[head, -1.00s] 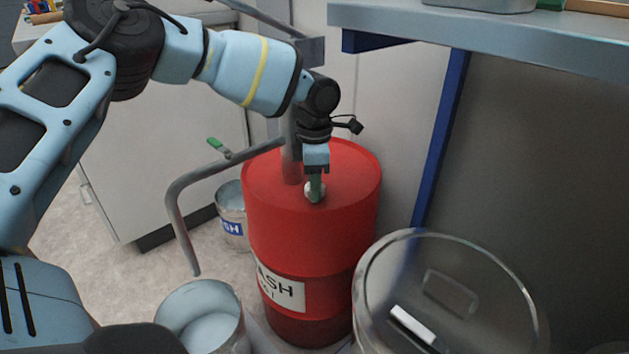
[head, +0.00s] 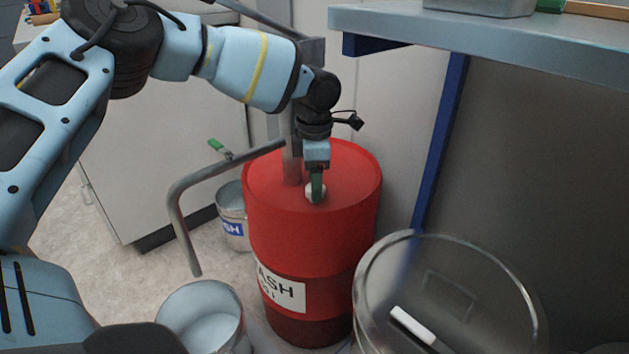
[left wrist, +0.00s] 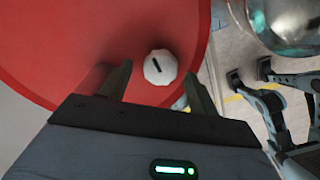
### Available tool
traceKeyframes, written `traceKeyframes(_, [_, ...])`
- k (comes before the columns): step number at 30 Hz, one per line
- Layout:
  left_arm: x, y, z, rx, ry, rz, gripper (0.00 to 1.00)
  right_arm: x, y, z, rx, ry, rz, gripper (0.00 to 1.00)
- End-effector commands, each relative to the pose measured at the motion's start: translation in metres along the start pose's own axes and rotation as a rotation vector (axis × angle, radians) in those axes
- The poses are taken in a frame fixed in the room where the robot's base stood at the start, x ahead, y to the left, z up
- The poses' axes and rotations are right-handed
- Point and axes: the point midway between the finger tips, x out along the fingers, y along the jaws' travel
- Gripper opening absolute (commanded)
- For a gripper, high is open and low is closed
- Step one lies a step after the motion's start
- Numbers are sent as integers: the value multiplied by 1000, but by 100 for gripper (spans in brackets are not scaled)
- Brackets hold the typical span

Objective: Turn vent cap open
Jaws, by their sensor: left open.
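The vent cap (left wrist: 160,67) is a small white, many-sided knob with a dark slot mark, on top of the red drum. It also shows in the head view (head: 315,191), partly hidden by my gripper. The red drum (head: 312,235) carries a white label; its top fills much of the left wrist view (left wrist: 70,40). My left gripper (head: 317,190) points down at the cap. In the left wrist view its green fingers (left wrist: 158,84) are apart, one to each side of the cap's near edge, with gaps visible.
A clear round container (head: 447,300) is at front right. A shelf (head: 490,35) overhangs at upper right.

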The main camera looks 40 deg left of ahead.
Motion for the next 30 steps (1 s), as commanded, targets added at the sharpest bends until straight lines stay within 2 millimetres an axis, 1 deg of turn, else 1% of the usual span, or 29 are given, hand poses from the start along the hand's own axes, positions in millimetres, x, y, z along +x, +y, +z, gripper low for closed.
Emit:
traceKeyframes(1, [-12, 0, 1, 0, -4, 4, 61, -4, 0, -2, -1, 4, 1, 36])
traceKeyframes(6, [-40, 0, 1, 1, -5, 3, 61, -11, -1, -7, -2, 11, 2, 36])
traceKeyframes(9, [-54, 0, 1, 0, -5, 3, 61, -14, -1, -9, -2, 14, 2, 36])
traceKeyframes(12, [-62, 0, 0, 0, -3, 2, 61, -16, -1, -10, -2, 17, 2, 36])
traceKeyframes(17, [-67, 0, 0, 0, -1, 1, 61, -16, -1, -11, -3, 17, 2, 36])
traceKeyframes(30, [-66, 0, 0, 0, -2, 1, 61, -16, -1, -10, -2, 17, 2, 36])
